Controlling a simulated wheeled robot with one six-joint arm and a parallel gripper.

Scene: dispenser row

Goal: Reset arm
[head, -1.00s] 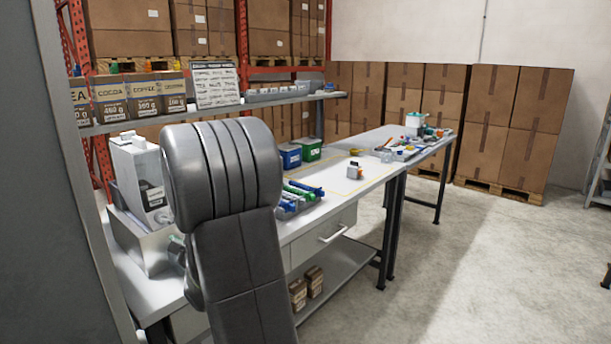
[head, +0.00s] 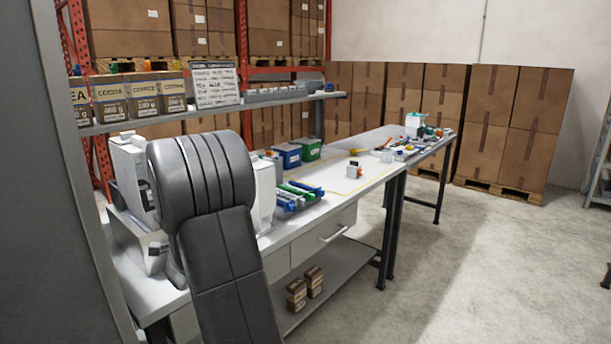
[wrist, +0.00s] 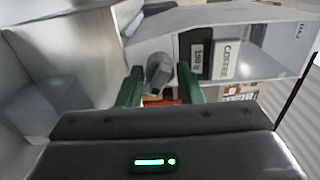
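My arm (head: 222,240) stands large in the front left of the head view, over the near bench. In the head view my gripper is hidden behind it. In the wrist view my gripper (wrist: 158,84) shows two green fingers standing apart, with no object clearly held between them. A grey knob or spout (wrist: 158,72) shows in the gap beyond the fingers; I cannot tell if it touches them. A dispenser with a dark window and a COFFEE label (wrist: 227,59) is just right of the fingers. A white dispenser (head: 130,175) shows left of my arm.
Another white dispenser (head: 264,195) is right of my arm. The bench (head: 340,190) carries a blue bin (head: 288,156), a green bin (head: 308,149) and a tray of blue and green tools (head: 297,197). A shelf (head: 160,117) with boxes hangs above. The floor (head: 450,260) at right is clear.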

